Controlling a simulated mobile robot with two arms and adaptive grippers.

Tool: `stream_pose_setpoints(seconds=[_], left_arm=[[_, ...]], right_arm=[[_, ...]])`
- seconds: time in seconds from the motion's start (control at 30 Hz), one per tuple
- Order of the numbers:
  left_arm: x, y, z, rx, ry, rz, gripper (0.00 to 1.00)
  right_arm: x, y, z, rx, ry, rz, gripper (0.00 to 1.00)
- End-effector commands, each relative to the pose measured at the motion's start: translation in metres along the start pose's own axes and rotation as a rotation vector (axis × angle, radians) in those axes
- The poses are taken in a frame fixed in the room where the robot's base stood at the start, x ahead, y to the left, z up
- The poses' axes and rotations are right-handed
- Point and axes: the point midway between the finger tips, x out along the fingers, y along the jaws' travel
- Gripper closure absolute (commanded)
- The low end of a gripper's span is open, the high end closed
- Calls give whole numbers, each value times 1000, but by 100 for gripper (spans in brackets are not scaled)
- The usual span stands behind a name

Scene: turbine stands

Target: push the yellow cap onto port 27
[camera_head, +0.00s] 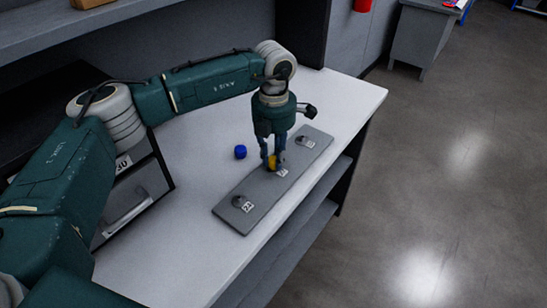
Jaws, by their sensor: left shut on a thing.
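My left gripper (271,161) points down over the middle of a grey port plate (262,190) and is shut on the yellow cap (272,162). The plate lies flat on the white table and carries dark round ports with small white number labels. One port (238,201) is at the near left end of the plate, and another port (302,142) is at the far right end. A middle label (282,173) shows beside the gripper. Its number is too small to read, and the gripper hides the port there. I cannot tell whether the cap touches a port. My right gripper is out of view.
A blue cap (240,152) stands on the white table (215,160), left of the plate. A dark case or box (125,200) with a label is at the left, behind my arm. The table's right edge runs close to the plate. A shelf lies below.

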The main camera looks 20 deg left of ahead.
Motion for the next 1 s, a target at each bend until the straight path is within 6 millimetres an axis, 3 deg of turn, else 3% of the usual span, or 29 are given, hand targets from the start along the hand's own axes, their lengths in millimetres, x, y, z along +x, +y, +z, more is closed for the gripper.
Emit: stream_pose_setpoints(seconds=[0.03,0.27,0.3,0.4,0.57,0.63,1.0], left_arm=[[9,-3,-4,3,15,-7,100],[10,-4,-4,4,17,-8,100],[10,-4,-4,4,18,-8,70],[10,-4,-4,4,17,-8,56],[7,-3,-3,3,13,-6,56],[6,-2,-3,2,12,-5,50],[2,-2,-2,2,9,-4,50]], right_arm=[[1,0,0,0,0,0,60],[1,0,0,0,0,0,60],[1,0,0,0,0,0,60],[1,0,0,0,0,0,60],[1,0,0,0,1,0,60],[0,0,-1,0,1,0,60],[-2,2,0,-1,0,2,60]])
